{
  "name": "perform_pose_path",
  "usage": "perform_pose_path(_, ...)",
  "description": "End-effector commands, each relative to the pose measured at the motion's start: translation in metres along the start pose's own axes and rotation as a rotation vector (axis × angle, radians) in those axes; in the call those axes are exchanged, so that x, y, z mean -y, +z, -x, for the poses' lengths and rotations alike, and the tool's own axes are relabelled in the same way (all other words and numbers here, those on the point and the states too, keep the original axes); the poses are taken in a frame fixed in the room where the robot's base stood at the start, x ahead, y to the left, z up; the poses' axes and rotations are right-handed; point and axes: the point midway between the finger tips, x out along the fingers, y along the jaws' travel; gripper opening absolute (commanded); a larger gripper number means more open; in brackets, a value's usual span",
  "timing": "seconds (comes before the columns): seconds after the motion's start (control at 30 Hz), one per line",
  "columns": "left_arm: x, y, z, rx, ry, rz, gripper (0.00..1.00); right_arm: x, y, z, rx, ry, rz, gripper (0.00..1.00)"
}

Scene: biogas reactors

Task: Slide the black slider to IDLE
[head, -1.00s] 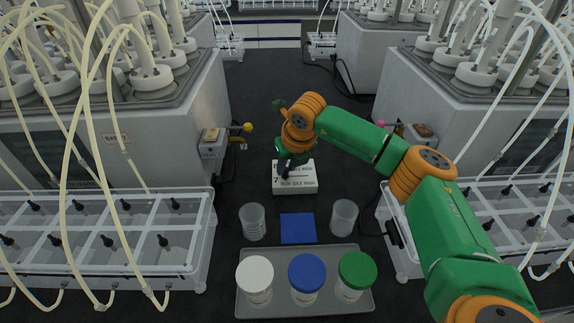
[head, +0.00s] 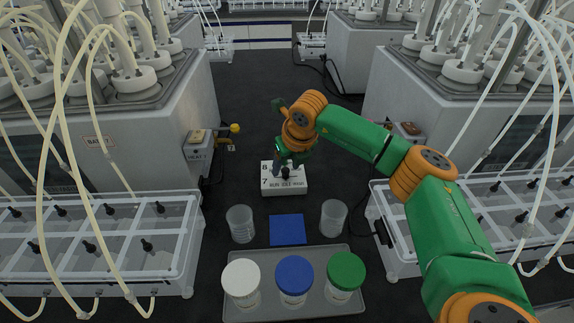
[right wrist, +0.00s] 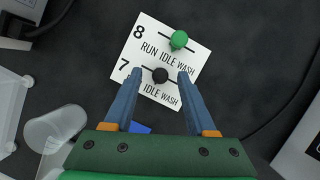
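A white slider box (head: 285,190) stands on the dark bench, with rows 8 and 7 marked RUN, IDLE, WASH. In the right wrist view its black slider (right wrist: 160,75) is on row 7, at about the IDLE mark. The green slider (right wrist: 179,40) is on row 8, near its IDLE mark. My right gripper (right wrist: 160,76) is open, its blue fingers on both sides of the black knob with gaps showing. Row 7's RUN word is hidden by the left finger. In the head view the right gripper (head: 282,165) is over the box. My left gripper is not in view.
In front of the box are two clear beakers (head: 240,224), a blue mat (head: 288,230) and a grey tray (head: 335,306) with white-, blue- and green-lidded jars. Reactor housings stand left and right; the left one has a yellow-knobbed lever (head: 235,128). Bench behind the box is free.

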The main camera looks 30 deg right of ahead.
Motion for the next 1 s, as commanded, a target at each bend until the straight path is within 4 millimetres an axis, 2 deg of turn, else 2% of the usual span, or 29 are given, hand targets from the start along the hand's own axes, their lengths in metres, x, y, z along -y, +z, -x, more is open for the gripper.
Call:
perform_pose_path(0.17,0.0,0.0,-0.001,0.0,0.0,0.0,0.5,0.0,0.0,0.003,0.0,0.001,0.0,0.56)
perform_pose_path(0.4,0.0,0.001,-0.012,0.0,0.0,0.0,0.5,0.0,0.0,0.049,0.004,0.001,0.001,0.56)
perform_pose_path(0.53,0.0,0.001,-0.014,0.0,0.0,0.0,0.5,0.0,0.001,0.067,0.002,0.001,0.0,0.56)
perform_pose_path(1.0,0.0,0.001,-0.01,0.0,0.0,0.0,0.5,0.0,0.001,0.073,-0.001,0.0,0.0,0.56)
